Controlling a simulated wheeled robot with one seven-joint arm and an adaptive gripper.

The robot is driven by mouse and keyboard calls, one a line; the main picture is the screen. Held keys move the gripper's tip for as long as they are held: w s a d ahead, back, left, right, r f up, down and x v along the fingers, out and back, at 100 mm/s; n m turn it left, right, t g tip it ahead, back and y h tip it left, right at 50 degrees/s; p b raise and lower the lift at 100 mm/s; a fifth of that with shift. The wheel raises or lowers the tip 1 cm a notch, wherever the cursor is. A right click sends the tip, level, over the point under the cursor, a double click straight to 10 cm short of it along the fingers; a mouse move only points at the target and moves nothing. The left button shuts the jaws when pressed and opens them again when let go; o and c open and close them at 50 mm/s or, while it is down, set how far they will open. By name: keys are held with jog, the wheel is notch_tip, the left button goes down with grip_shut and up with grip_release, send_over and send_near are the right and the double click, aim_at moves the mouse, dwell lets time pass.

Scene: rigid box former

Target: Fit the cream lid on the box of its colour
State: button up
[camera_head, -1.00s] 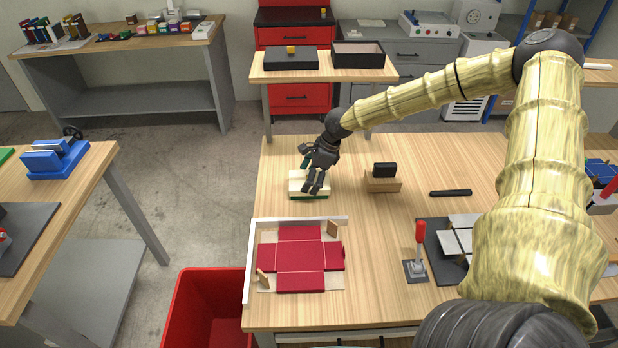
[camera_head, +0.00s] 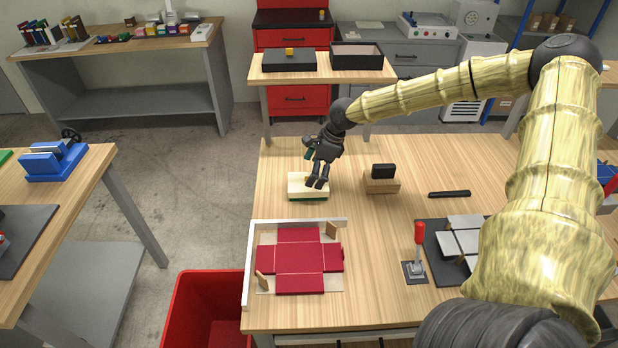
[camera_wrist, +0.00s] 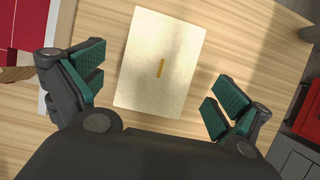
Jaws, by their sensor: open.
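The cream lid (camera_head: 301,182) is a flat cream slab in the head view, on top of a dark green piece (camera_head: 308,198) on the wooden table. In the wrist view the cream lid (camera_wrist: 150,95) is a pale rectangle with a short gold strip (camera_wrist: 161,68) in its middle. My gripper (camera_head: 318,183) is open and empty over the lid. In the wrist view its green-padded fingers (camera_wrist: 158,90) stand wide on either side of the lid, apart from it. I cannot clearly make out a cream box.
A red flat box blank (camera_head: 299,258) lies in a white-edged corner frame left of front. A wooden block with a black piece (camera_head: 382,187) stands right of my gripper. A red-handled lever (camera_head: 419,240) is further right. A black open box (camera_head: 357,62) stands on the back table.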

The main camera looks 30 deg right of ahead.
jog(key=v, duration=0.8)
jog(key=shift+r, duration=0.2)
